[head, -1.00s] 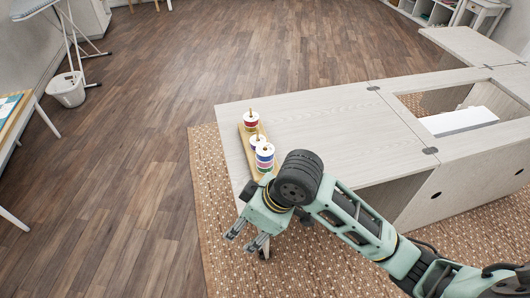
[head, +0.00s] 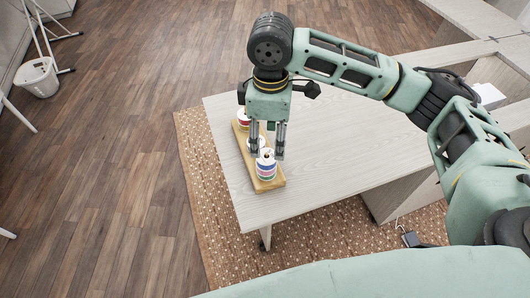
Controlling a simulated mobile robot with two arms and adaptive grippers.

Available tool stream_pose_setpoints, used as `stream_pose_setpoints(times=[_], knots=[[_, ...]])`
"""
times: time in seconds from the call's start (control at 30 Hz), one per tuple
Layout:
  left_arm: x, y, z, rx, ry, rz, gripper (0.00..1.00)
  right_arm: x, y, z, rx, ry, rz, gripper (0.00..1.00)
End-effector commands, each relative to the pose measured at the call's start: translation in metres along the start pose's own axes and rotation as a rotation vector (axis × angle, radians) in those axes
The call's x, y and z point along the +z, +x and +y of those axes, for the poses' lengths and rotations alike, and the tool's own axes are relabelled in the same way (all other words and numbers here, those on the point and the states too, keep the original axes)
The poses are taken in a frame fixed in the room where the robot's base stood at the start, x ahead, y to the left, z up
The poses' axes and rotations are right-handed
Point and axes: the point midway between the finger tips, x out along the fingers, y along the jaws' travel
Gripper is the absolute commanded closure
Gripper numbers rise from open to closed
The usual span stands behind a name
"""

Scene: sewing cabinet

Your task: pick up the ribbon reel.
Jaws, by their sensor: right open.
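A wooden stand (head: 270,184) on the pale cabinet top holds three upright reels in a row. The near reel (head: 266,166) has a white top and coloured bands. The middle reel (head: 249,145) is partly hidden by my gripper. The far reel (head: 243,117) shows red and white beside my gripper. My right gripper (head: 267,154) points down over the stand, open, its fingertips close to the middle and near reels. I cannot tell whether a finger touches a reel. My left gripper is out of view.
The pale cabinet top (head: 340,150) is clear to the right of the stand. The stand lies near the top's left edge, above a brown dotted rug (head: 205,190). A white bin (head: 37,77) stands on the floor far left.

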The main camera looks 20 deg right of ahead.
Motion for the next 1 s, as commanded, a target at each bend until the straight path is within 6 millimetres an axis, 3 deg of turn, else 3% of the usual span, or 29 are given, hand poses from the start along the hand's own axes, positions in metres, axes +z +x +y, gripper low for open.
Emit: stream_pose_setpoints(times=[0.03, 0.1, 0.2, 0.27, 0.4, 0.6, 0.7, 1.0], knots=[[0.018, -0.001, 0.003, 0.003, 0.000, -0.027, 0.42, 0.000, 0.006, -0.001, -0.002, 0.000, -0.002, 0.44], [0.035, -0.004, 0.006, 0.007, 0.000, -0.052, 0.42, -0.001, 0.014, -0.003, -0.001, 0.000, -0.001, 0.44], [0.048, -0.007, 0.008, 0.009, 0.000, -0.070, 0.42, -0.003, 0.028, -0.007, -0.002, 0.000, -0.002, 0.44], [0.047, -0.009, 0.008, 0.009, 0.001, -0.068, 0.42, -0.004, 0.038, -0.009, -0.002, 0.000, -0.001, 0.44], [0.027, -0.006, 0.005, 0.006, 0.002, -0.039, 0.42, -0.004, 0.054, -0.008, 0.001, 0.001, 0.000, 0.44], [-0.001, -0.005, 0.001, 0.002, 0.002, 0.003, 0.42, -0.004, 0.058, -0.008, 0.001, 0.000, 0.001, 0.44], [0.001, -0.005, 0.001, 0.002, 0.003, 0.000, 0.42, -0.004, 0.058, -0.008, 0.001, 0.000, 0.001, 0.46], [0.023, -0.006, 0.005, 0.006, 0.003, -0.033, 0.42, -0.004, 0.057, -0.008, 0.002, 0.000, 0.001, 0.72]])
